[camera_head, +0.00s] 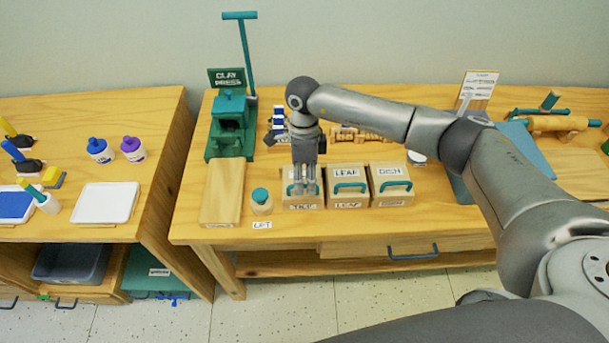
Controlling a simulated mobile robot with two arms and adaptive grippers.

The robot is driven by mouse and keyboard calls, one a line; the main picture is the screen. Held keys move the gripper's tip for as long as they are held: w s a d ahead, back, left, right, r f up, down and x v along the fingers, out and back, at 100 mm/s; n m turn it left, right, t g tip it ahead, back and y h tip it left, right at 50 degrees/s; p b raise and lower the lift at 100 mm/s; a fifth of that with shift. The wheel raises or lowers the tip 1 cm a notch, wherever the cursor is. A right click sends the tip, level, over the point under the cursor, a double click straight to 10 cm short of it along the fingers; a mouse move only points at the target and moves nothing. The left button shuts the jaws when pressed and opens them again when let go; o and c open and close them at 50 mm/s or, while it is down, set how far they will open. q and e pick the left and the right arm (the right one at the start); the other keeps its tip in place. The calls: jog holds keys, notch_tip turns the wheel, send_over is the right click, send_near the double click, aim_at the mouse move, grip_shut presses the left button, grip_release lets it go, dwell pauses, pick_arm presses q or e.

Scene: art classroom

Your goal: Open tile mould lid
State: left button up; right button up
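The tile mould (318,203) is a small wooden box on the middle bench, with a label on its front that seems to read TILE. Its lid has a teal handle, of which only parts show behind my fingers. My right gripper (305,188) points straight down at the handle, with its fingertips at or just over it. I cannot tell whether the fingers are closed on the handle. The lid looks level and down on the box. My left gripper is out of view.
The leaf mould (347,190) and dish mould (390,198) stand close to the right.

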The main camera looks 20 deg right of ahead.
grip_shut()
jog(key=shift+r, duration=0.1)
dwell(0.4)
